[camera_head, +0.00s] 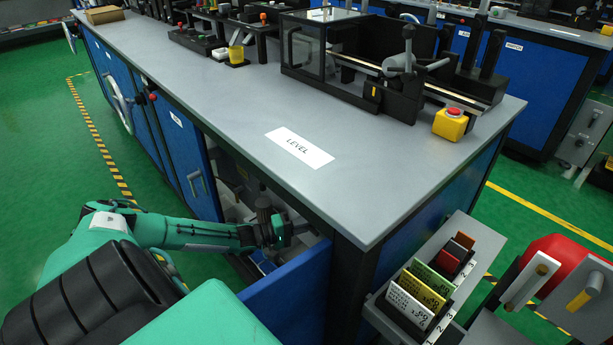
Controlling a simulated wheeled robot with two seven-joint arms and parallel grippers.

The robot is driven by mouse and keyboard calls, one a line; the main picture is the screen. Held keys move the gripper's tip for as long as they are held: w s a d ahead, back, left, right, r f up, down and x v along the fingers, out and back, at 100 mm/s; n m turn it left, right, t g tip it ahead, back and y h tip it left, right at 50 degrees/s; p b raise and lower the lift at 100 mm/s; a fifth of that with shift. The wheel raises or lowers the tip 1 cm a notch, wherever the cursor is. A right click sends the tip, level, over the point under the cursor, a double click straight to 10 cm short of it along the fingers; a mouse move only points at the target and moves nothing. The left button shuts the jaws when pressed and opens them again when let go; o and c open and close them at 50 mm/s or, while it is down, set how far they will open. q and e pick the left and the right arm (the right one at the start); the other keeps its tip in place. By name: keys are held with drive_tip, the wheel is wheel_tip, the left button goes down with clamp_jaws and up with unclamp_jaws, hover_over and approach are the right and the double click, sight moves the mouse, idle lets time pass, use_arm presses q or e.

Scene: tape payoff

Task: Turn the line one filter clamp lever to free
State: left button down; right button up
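My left arm comes in from the left and reaches into an open cabinet under the grey bench. My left gripper (275,232) is at the cabinet opening, beside a dark upright cylindrical part (263,205). Its fingers are dark and small here, so I cannot tell whether they are open or shut, or touching anything. I cannot pick out the filter clamp lever for certain; the cabinet inside is dark and partly hidden by my arm and the bench top. My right gripper is not in view.
An opened blue door (290,300) stands just below my gripper. The bench top (230,95) is above it, with a LEVEL label (299,147). A card rack (378,309) and a red box (560,262) stand right. Green floor is free on the left.

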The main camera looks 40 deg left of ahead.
use_arm(q)
drive_tip(key=shift+r+n, duration=0.1)
drive_tip(key=shift+n, duration=0.2)
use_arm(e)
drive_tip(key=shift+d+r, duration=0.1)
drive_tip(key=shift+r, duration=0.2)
use_arm(q)
drive_tip(key=c, duration=1.4)
unclamp_jaws()
